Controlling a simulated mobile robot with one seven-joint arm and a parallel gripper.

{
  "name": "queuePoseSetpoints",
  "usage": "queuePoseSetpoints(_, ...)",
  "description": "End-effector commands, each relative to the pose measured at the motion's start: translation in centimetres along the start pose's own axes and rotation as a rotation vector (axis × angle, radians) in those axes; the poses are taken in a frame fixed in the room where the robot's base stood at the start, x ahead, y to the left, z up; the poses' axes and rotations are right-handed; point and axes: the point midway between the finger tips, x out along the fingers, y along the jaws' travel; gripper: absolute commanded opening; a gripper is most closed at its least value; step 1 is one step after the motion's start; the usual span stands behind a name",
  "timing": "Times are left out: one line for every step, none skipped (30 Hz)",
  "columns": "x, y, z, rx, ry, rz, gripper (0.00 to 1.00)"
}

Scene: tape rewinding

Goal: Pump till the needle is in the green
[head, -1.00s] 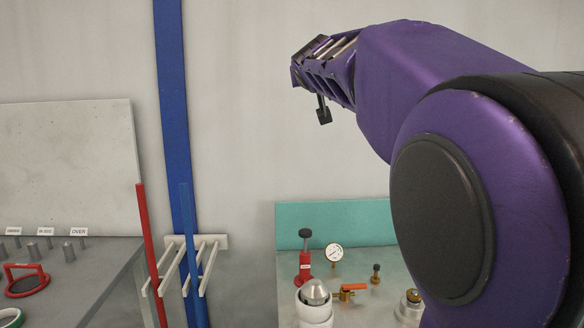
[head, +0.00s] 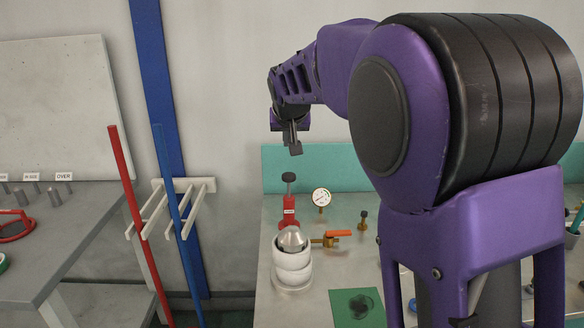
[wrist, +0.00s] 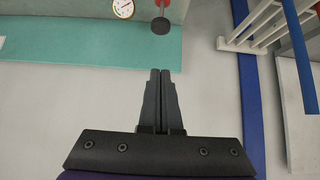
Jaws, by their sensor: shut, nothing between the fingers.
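A red hand pump (head: 289,214) with a black knob (head: 288,178) on top stands on the metal bench at the right. A round white-faced gauge (head: 321,197) is mounted just right of it; its needle is too small to read. In the wrist view the gauge (wrist: 123,8) and the black knob (wrist: 161,25) show at the top edge. My gripper (head: 295,151) is shut and empty, above the pump knob and apart from it. In the wrist view its closed fingertips (wrist: 160,72) point toward the knob.
A valve with an orange handle (head: 338,234) and white rings around a metal cone (head: 292,240) stand near the pump. A small brass fitting (head: 363,220) is to the right. Red (head: 127,180) and blue (head: 176,180) poles lean by a white rack (head: 206,187) at the left.

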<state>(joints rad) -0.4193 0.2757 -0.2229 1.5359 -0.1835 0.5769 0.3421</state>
Motion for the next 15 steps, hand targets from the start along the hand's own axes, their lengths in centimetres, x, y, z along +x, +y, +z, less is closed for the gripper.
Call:
queuePoseSetpoints(0.0, 0.0, 0.0, 0.000, -0.001, 0.000, 0.00)
queuePoseSetpoints(0.0, 0.0, 0.0, 0.000, 0.000, 0.000, 0.00)
queuePoseSetpoints(0.0, 0.0, 0.0, 0.000, 0.000, 0.000, 0.00)
queuePoseSetpoints(0.0, 0.0, 0.0, 0.000, 0.000, 0.000, 0.00)
queuePoseSetpoints(0.0, 0.0, 0.0, 0.000, 0.001, 0.000, 0.00)
queuePoseSetpoints(0.0, 0.0, 0.0, 0.000, 0.001, 0.000, 0.00)
queuePoseSetpoints(0.0, 0.0, 0.0, 0.000, 0.001, 0.001, 0.00)
queuePoseSetpoints(0.1, 0.0, 0.0, 0.000, 0.001, 0.001, 0.00)
queuePoseSetpoints(0.2, 0.1, 0.0, 0.000, 0.001, 0.001, 0.00)
queuePoseSetpoints(0.4, 0.1, 0.0, 0.000, 0.001, 0.001, 0.00)
queuePoseSetpoints(0.6, 0.1, 0.0, 0.000, 0.000, 0.001, 0.00)
queuePoseSetpoints(1.0, 0.1, 0.0, 0.000, 0.000, 0.001, 0.00)
queuePoseSetpoints(1.4, 0.1, 0.0, 0.001, 0.001, 0.002, 0.00)
queuePoseSetpoints(1.8, 0.1, 0.0, 0.001, 0.000, 0.002, 0.00)
queuePoseSetpoints(2.5, 0.1, 0.0, 0.001, -0.001, 0.003, 0.00)
